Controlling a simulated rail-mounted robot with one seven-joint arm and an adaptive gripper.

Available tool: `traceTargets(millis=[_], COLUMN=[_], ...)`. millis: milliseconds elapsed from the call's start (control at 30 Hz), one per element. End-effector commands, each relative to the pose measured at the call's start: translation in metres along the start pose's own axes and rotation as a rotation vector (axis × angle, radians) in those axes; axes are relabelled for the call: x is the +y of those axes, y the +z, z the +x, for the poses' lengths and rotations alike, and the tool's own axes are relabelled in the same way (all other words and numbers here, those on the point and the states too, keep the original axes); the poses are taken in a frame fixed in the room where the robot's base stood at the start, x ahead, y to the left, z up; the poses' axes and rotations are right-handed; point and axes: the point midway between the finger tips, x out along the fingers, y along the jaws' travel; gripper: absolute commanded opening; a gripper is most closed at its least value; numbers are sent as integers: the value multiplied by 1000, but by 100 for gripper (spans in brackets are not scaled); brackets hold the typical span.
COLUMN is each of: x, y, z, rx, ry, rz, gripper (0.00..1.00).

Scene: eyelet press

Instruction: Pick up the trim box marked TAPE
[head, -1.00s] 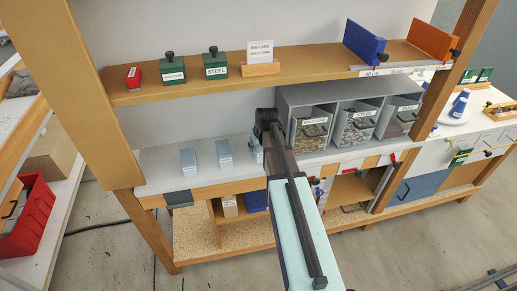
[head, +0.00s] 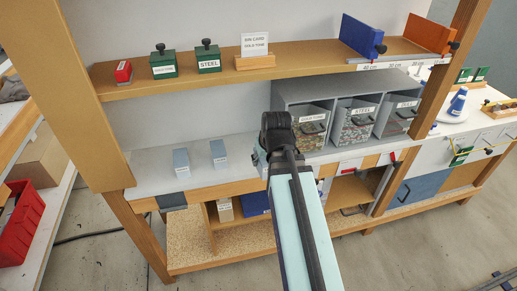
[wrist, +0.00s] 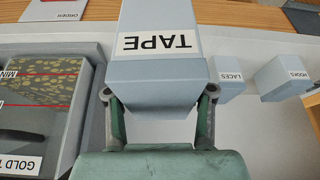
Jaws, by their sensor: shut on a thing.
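The pale blue-grey TAPE box (wrist: 157,75) fills the upper middle of the wrist view, its label upside down. My gripper (wrist: 157,98) is shut on it, with one finger against each side. In the head view my arm hides most of the gripper and box; a small pale part of the box (head: 258,158) shows left of the arm, at the grey counter. I cannot tell whether the box touches the counter. Two similar boxes, LACES (wrist: 229,77) and HOOKS (wrist: 285,78), stand apart from it to the right in the wrist view.
In the head view, a grey bin rack (head: 289,93) with several labelled clear bins stands right of my gripper. A wooden shelf (head: 220,78) runs above the counter (head: 150,165), carrying green and red blocks and a card. Counter left of HOOKS is clear.

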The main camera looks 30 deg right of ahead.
Motion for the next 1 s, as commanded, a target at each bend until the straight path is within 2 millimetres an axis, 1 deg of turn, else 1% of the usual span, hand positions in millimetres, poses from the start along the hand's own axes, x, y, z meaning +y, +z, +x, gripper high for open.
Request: traceTargets(millis=[33, 67, 367, 600, 833, 1000], x=[0, 0, -3, -4, -5, -8], y=[8, 8, 30, 42, 49, 47], z=[5, 5, -3, -12, -18, -19], rx=[3, 4, 4, 2, 1, 0], ry=[0, 1, 1, 0, 0, -1], rz=[0, 0, -1, -1, -1, -2], gripper=[14, 14, 14, 14, 14, 14])
